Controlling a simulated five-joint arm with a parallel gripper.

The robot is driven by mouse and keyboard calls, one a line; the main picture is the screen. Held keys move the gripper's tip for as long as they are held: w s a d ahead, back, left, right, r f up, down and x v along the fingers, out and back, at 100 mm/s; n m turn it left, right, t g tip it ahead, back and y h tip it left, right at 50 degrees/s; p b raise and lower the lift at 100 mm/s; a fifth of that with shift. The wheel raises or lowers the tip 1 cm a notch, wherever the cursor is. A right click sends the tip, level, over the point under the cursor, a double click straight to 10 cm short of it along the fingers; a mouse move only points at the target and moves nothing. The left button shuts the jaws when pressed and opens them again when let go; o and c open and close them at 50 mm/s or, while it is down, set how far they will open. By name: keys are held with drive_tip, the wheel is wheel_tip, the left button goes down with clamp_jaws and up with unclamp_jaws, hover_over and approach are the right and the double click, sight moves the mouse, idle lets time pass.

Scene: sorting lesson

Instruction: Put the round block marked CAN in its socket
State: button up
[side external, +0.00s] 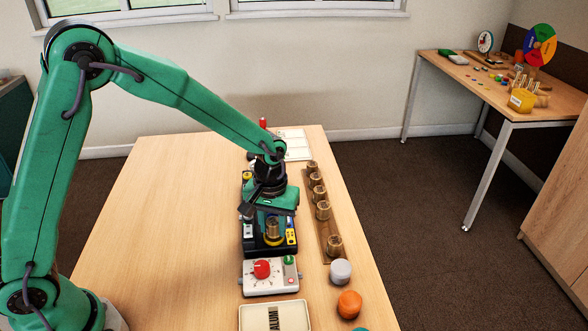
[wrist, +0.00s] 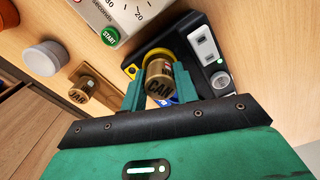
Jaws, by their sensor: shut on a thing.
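The brass-coloured round block marked CAN (wrist: 158,82) is between the two green fingers of my gripper (wrist: 161,90), with its lettered end facing the wrist camera. In the side view my gripper (side external: 271,214) points down over a black station (side external: 268,252), and the block (side external: 272,230) shows just below it. In the wrist view the station (wrist: 190,31) lies behind the block, with a yellow ring (wrist: 132,57) partly hidden by the block. I cannot tell whether the block touches the station or hangs above it. Its socket is not clearly visible.
A wooden rack (side external: 329,247) with several round blocks (side external: 323,210) stands right of the station. A white box (side external: 254,284) with a red knob and green START button sits in front. Grey (side external: 341,271) and orange (side external: 349,304) round pieces lie at front right. The table's left is clear.

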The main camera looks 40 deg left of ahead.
sight(273, 222)
drive_tip(key=shift+r, duration=0.45)
drive_tip(key=shift+f, duration=0.8)
idle(1.2)
drive_tip(key=shift+r, duration=0.8)
idle(0.4)
drive_tip(key=shift+f, duration=0.8)
idle(1.0)
drive_tip(key=o, duration=0.7)
drive_tip(key=shift+r, duration=0.15)
drive_tip(key=shift+r, duration=5.35)
